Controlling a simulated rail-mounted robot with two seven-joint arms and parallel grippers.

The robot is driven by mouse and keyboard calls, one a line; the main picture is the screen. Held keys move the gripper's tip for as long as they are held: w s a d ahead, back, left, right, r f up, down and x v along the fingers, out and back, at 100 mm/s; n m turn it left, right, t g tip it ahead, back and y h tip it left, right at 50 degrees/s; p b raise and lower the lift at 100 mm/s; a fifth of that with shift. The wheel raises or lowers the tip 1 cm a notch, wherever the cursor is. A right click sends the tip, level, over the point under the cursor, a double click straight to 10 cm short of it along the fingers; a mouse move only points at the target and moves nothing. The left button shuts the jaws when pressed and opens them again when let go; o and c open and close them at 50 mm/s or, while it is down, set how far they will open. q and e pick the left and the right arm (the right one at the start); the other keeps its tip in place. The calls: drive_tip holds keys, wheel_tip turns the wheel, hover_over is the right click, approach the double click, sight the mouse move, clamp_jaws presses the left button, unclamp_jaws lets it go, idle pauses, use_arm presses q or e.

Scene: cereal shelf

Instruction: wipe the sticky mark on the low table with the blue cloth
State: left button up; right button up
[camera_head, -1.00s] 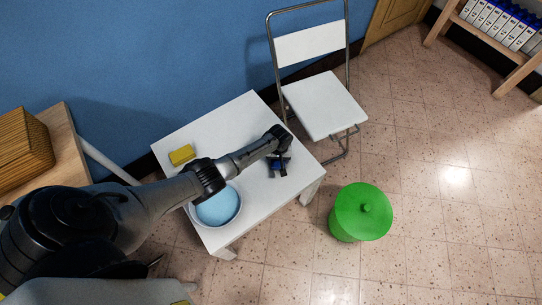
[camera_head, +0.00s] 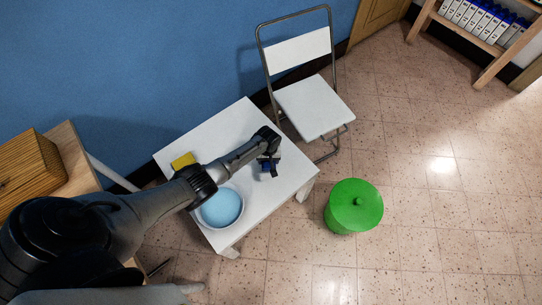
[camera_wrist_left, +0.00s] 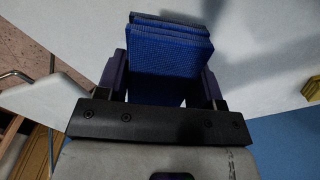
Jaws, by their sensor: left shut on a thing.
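My left gripper (camera_head: 268,166) is over the right part of the white low table (camera_head: 237,122). It is shut on the blue cloth (camera_wrist_left: 168,45), which looks folded in the left wrist view between the two fingers. In the head view only a small bit of the cloth (camera_head: 270,172) shows under the gripper. I cannot tell whether the cloth touches the tabletop. No sticky mark shows in either view; the arm and gripper hide part of the table. My right gripper is not in view.
A bowl of blue liquid (camera_head: 221,207) and a yellow sponge (camera_head: 183,160) sit on the table's left part. A white folding chair (camera_head: 313,106) stands behind it. A green lidded bin (camera_head: 354,206) stands on the floor to the right. A wooden box (camera_head: 25,172) is at far left.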

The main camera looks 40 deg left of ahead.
use_arm(q)
wheel_tip(320, 180, up, 2)
drive_tip(key=shift+w+r+p, duration=0.1)
drive_tip(key=shift+w+p, duration=0.05)
drive_tip(key=shift+p, duration=0.7)
